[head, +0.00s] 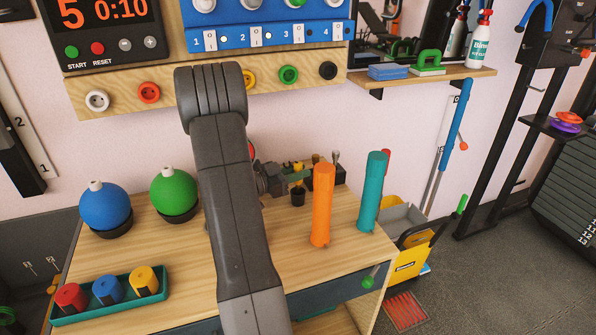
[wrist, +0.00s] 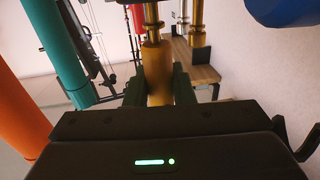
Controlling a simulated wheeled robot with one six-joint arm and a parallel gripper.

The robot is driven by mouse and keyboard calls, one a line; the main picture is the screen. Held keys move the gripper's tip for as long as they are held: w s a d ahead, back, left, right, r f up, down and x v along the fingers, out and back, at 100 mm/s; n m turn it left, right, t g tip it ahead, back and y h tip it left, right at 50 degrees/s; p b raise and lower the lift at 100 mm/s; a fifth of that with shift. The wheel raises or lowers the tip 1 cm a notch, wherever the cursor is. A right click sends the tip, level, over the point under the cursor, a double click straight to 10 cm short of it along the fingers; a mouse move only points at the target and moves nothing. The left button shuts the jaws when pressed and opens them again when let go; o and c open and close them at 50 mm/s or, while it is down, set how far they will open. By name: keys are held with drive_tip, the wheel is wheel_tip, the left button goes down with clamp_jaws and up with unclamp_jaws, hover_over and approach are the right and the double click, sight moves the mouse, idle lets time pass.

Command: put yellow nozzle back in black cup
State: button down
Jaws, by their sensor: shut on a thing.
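My gripper (wrist: 157,84) is shut on the yellow nozzle (wrist: 157,60), a brassy stepped cylinder standing out between the two dark fingers in the wrist view. In the head view my gripper (head: 290,178) is at the back of the wooden bench, and the nozzle (head: 298,168) shows small and partly covered by the fingers. A small black cup (head: 298,198) stands on the bench just below the gripper in the head view. I cannot tell whether the nozzle's lower end is inside it or above it. The cup is not clearly visible in the wrist view.
An orange roller (head: 322,205) and a teal roller (head: 372,192) stand upright to the right. Another brassy piece (wrist: 197,30) is behind the held nozzle. Blue (head: 105,206) and green (head: 174,192) balls and a teal tray (head: 75,318) are left of my arm.

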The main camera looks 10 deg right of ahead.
sight(296, 183)
drive_tip(key=shift+f+b, duration=0.3)
drive_tip(key=shift+f, duration=0.3)
drive_tip(key=shift+f, duration=0.2)
drive_tip(key=shift+f, duration=0.1)
drive_tip(key=shift+s+f+b, duration=0.35)
drive_tip(key=shift+f+b, duration=0.05)
drive_tip(key=shift+f, duration=0.25)
drive_tip(key=c, duration=1.2)
unclamp_jaws()
drive_tip(key=shift+o, duration=0.2)
drive_tip(key=v, duration=0.2)
drive_tip(key=p+v, duration=0.1)
drive_tip(key=v, duration=0.2)
drive_tip(key=r+v, duration=0.1)
drive_tip(key=v, duration=0.1)
drive_tip(key=shift+a, duration=0.35)
